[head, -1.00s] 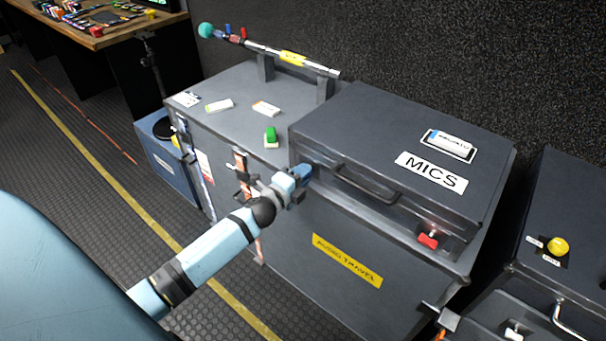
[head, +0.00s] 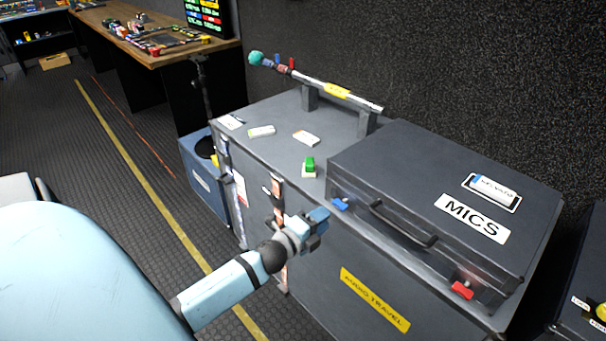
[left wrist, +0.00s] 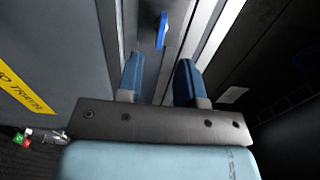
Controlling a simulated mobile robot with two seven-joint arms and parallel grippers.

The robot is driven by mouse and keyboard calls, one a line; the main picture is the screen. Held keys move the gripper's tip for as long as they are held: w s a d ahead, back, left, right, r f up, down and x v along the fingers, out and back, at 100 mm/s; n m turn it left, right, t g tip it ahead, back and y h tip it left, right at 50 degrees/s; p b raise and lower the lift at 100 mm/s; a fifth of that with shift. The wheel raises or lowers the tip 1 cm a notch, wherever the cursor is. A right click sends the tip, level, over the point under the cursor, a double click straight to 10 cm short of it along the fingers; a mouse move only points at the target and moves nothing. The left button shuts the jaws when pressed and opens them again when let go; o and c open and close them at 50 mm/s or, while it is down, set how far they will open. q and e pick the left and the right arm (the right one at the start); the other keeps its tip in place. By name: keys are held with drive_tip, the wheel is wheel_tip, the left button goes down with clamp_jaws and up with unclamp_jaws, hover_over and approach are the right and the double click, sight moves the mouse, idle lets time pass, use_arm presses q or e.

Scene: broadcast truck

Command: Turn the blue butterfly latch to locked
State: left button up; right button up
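The blue butterfly latch (head: 340,204) is on the front left of the dark MICS case (head: 440,185), just under the lid edge. In the left wrist view the latch (left wrist: 162,30) appears as a narrow, upright blue wing ahead of my fingers. My left gripper (head: 318,221) is just in front of the latch and a little below it in the head view, apart from it. Its two blue fingers (left wrist: 160,75) are spread with nothing between them. I cannot tell from its look whether the latch is locked. My right gripper is not in view.
A red latch (head: 462,290) is at the case's front right, with a black handle (head: 403,225) between. The case stands on a grey trunk (head: 262,160) with a yellow label (head: 374,299). A green-topped item (head: 309,166) lies left of the case. Floor is clear at left.

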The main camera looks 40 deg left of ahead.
use_arm(q)
drive_tip(key=s, duration=0.7)
drive_tip(key=shift+a, duration=0.3)
drive_tip(key=shift+s, duration=0.1)
drive_tip(key=s+d+f+n+g+h, duration=0.1)
drive_tip(key=s+d+f+n+g, duration=0.25)
drive_tip(key=s+d+n, duration=0.4)
drive_tip(key=s+d+f+n+g+h, duration=0.1)
drive_tip(key=s+d+f+n+g, duration=0.3)
drive_tip(key=d+n, duration=0.55)
wheel_tip(320, 180, up, 15)
drive_tip(key=s+m+p, duration=0.1)
drive_tip(key=p, duration=2)
drive_tip(key=shift+s+d+f, duration=0.15)
drive_tip(key=shift+s+d, duration=0.1)
drive_tip(key=shift+d, duration=0.1)
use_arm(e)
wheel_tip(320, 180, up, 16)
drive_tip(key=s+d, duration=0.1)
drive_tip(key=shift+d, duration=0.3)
use_arm(q)
drive_tip(key=shift+t, duration=0.25)
